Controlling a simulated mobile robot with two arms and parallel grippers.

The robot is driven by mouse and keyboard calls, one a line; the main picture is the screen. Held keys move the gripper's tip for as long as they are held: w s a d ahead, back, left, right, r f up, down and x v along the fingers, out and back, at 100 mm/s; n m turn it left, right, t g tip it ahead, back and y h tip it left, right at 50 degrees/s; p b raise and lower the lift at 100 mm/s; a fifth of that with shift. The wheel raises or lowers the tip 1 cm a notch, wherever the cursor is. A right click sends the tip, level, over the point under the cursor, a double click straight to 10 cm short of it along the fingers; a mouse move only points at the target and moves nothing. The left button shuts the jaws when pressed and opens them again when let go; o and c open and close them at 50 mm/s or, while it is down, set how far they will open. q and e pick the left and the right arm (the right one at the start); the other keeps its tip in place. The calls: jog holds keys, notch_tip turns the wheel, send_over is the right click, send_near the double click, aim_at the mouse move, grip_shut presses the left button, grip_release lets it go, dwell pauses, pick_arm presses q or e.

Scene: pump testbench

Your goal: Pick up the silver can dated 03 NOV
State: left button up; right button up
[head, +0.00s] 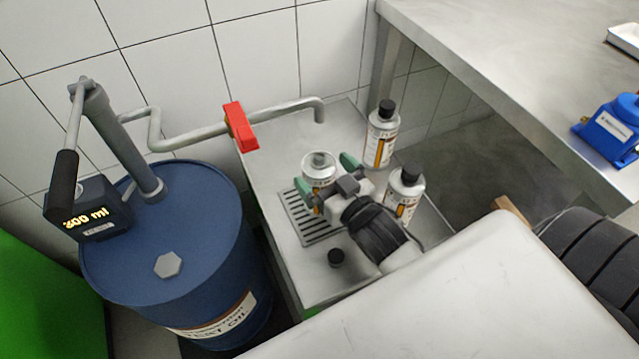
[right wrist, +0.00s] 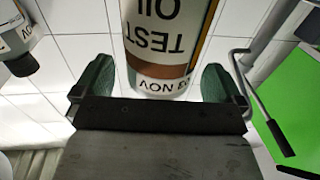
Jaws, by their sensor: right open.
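A silver can (head: 318,161) with a white and orange label stands upright, without a cap, by the drain grate on the bench. The right wrist view shows the can (right wrist: 165,40) upside down, reading TEST OIL and 03 NOV at its label edge. My right gripper (head: 328,177) is open, its green fingers on either side of the can. In the right wrist view my right gripper (right wrist: 155,86) has gaps beside the can; contact is not visible. My left gripper is not in view.
Two black-capped silver cans stand close by, one behind (head: 380,138) and one right (head: 402,197). A loose black cap (head: 336,257) lies in front. A pipe spout (head: 318,110) with a red block (head: 241,127) overhangs the bench. A blue drum (head: 170,250) stands left.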

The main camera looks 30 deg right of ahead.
jog(key=shift+w+a+f, duration=0.1)
jog(key=shift+w+a, duration=0.05)
jog(key=shift+w, duration=0.95)
jog(key=c, duration=1.4)
jog(key=shift+c, duration=1.3)
jog(key=shift+r, duration=0.25)
